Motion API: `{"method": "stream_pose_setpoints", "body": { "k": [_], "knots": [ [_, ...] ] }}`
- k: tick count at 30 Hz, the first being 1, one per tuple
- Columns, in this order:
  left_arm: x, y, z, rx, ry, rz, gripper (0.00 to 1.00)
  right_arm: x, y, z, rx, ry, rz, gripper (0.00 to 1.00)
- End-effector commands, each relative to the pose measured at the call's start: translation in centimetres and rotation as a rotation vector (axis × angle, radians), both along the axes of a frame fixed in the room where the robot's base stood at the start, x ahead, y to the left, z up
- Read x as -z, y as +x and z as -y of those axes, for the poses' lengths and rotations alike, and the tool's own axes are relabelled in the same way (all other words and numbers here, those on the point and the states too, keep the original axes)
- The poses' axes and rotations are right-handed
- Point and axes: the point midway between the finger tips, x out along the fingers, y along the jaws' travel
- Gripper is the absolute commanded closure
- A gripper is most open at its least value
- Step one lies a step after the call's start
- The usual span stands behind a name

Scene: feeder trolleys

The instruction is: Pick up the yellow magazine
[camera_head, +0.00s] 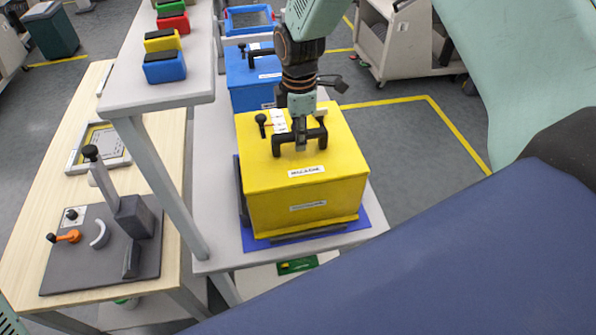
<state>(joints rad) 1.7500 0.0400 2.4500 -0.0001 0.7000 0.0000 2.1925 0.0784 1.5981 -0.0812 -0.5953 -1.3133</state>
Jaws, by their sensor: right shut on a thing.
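The yellow magazine (340,170) is a box with a white label on its lid and another on its front. It stands on a blue mat (375,222) on the grey trolley shelf (215,200). A black bar handle sits on top of its lid. My right gripper (300,142) comes down from above and is shut on that handle. The fingertips partly hide the handle's middle. I cannot tell any gap between the magazine and the mat. My left gripper is not in view.
A blue magazine (245,92) stands right behind the yellow one. Small coloured blocks, such as a blue block (164,66), sit on a raised shelf (190,88) at the left. A wooden table (30,235) with a grey fixture (130,255) is further left.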

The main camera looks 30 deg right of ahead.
Motion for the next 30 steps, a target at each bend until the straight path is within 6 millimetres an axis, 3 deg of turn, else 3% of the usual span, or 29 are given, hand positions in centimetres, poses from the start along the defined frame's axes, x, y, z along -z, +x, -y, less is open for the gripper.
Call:
{"method": "stream_pose_setpoints", "body": {
  "k": [14, 30],
  "knots": [
    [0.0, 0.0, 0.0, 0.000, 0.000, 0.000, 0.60, -0.6, 0.3, 0.0, -0.001, -0.001, 0.010, 1.00],
    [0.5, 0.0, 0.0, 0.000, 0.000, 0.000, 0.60, -8.3, 0.4, 0.0, 0.000, -0.001, 0.012, 1.00]
  ]
}}
